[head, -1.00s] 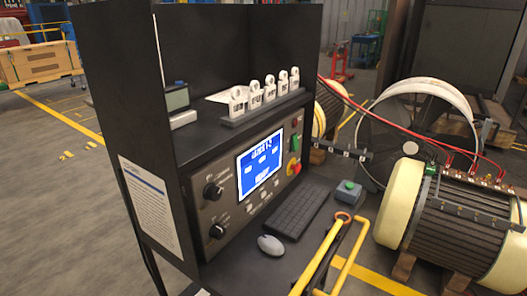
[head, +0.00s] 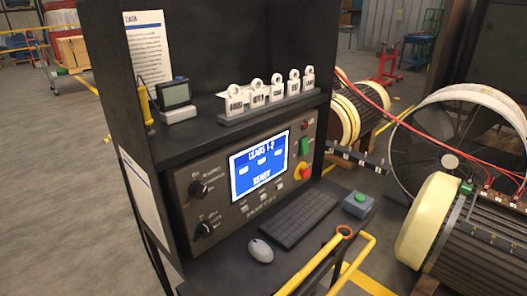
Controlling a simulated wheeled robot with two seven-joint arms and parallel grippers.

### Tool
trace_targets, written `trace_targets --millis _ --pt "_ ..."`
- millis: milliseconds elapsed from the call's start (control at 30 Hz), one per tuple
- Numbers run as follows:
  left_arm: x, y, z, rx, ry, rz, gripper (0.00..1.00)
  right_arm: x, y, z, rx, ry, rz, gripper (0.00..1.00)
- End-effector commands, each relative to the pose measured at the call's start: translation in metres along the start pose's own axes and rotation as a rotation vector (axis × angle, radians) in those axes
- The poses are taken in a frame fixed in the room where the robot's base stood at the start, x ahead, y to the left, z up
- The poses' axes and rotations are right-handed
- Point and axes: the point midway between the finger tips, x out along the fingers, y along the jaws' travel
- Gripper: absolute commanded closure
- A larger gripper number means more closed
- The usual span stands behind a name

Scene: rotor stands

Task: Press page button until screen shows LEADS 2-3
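The screen (head: 259,166) is lit blue on the sloped grey control panel (head: 222,216). Its top line is blurred and seems to end in 1-2; a lower line seems to read READY. A row of small buttons (head: 262,197) sits just below the screen. Their labels are too small to read, so I cannot tell which is the page button. Neither of my grippers is in view, and nothing touches the panel.
Black knobs (head: 199,189) sit left of the screen; a green switch (head: 304,146) and red-yellow stop button (head: 303,173) sit right. Yellow bars (head: 318,266) stand in front.

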Motion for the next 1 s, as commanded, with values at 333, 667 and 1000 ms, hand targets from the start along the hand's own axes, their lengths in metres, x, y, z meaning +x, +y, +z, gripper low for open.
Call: trace_targets --millis 333,667,1000 --pt "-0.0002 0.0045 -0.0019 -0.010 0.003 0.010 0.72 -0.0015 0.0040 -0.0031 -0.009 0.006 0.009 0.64" --pt "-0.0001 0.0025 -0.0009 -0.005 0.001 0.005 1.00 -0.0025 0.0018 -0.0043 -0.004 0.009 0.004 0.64" --pt "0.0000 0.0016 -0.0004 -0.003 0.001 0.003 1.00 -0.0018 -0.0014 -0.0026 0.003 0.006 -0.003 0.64"
